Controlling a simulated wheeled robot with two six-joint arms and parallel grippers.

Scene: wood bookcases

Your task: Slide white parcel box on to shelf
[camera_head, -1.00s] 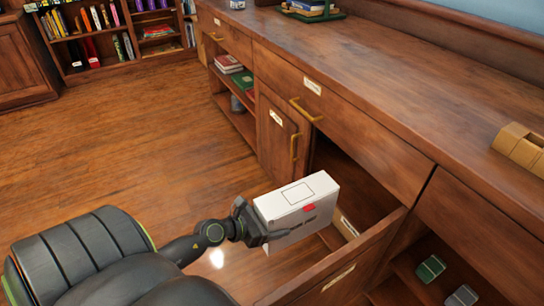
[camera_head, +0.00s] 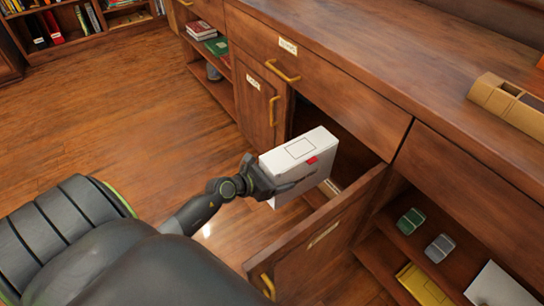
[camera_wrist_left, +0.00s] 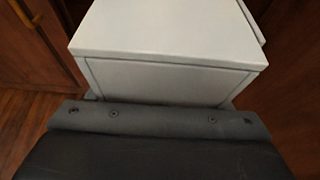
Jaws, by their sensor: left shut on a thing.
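My left gripper (camera_head: 268,178) is shut on the white parcel box (camera_head: 297,152), holding it by its left end. The box has a red mark and an outlined rectangle on top. It is held in the air in front of the open cabinet compartment (camera_head: 340,128), with its far end near the opening. The open cabinet door (camera_head: 320,240) stands to the right of the box. In the left wrist view the white box (camera_wrist_left: 165,40) fills the middle beyond the gripper (camera_wrist_left: 160,112). The inside of the compartment is mostly dark and partly hidden by the box. My right gripper does not show.
A closed door with a yellow handle (camera_head: 272,110) is left of the opening. A drawer front (camera_head: 330,95) lies above it, under the wooden counter (camera_head: 390,50). A lower right shelf holds a green item (camera_head: 411,221) and a grey item (camera_head: 439,248). Floor at left is clear.

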